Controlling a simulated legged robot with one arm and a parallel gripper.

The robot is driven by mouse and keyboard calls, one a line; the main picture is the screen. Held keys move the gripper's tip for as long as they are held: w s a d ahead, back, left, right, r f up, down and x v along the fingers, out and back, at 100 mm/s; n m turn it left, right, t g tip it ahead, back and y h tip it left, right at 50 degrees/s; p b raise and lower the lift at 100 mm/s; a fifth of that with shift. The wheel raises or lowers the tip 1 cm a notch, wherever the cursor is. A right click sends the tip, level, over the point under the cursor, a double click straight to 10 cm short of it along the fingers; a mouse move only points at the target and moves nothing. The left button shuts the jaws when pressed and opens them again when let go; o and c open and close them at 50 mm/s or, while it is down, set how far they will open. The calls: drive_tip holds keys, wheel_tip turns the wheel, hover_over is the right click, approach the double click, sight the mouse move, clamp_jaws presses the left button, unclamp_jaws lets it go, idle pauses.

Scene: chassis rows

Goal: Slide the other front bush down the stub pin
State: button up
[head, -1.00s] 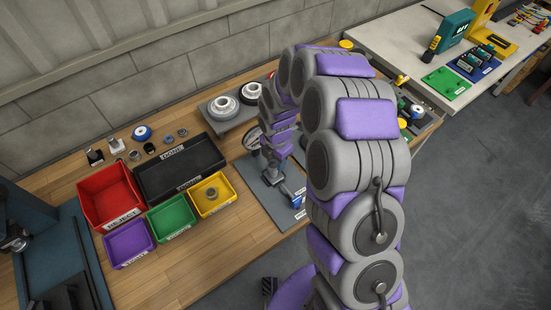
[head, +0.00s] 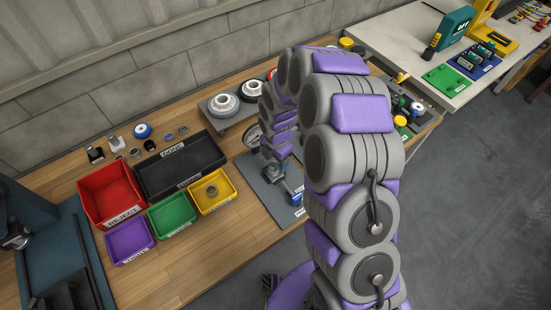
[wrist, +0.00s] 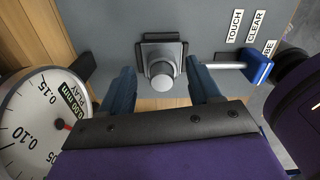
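In the wrist view, a grey cylindrical pin (wrist: 162,76) with a rounded end stands on a dark square base. I cannot tell whether a bush is around it. My gripper (wrist: 161,98) has two blue fingers, one on each side of the pin, with visible gaps, so it is open and holds nothing.
A dial gauge (wrist: 38,125) is close on the left of my gripper. A rod with a blue block (wrist: 258,66) sticks out on the right, by the TOUCH and CLEAR labels. Red (head: 105,188), green and purple bins and a black tray (head: 180,163) stand left of the plate.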

drive_tip(key=shift+o, duration=0.6)
drive_tip(key=shift+r, duration=0.1)
wheel_tip(320, 180, up, 17)
drive_tip(key=p, duration=0.3)
drive_tip(key=shift+r, duration=0.1)
